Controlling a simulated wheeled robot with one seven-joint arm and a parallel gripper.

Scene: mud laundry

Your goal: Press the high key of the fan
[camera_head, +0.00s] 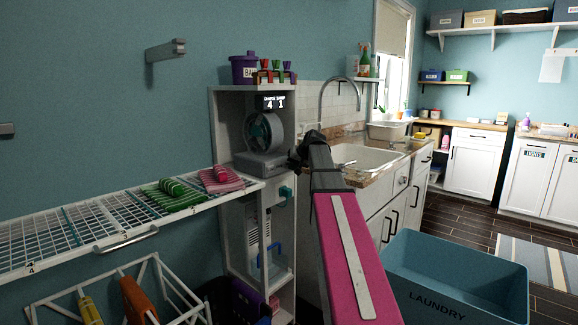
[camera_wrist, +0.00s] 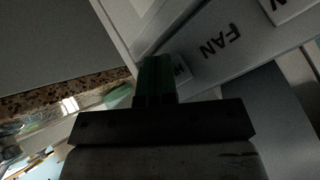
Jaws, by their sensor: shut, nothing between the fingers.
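The grey fan (camera_head: 264,132) stands in a white shelf unit left of the sink. In the wrist view its light front panel carries the word FAN (camera_wrist: 218,42). A small key with a partly hidden label, seemingly starting with H (camera_wrist: 182,71), shows right beside my fingertips. Another pale key (camera_wrist: 290,8) is cut off at the top right. My gripper (camera_wrist: 156,72) is shut and empty, its dark green fingers together over the panel beside the labelled key. I cannot tell whether they touch it. In the head view my gripper (camera_head: 298,158) is a dark shape right of the fan's base.
A white drying rack (camera_head: 110,235) with folded green and pink cloths lies left of the shelf unit. The sink (camera_head: 365,158) and counter are to the right. A blue laundry bin (camera_head: 455,280) stands on the floor. A small display (camera_head: 273,103) is above the fan.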

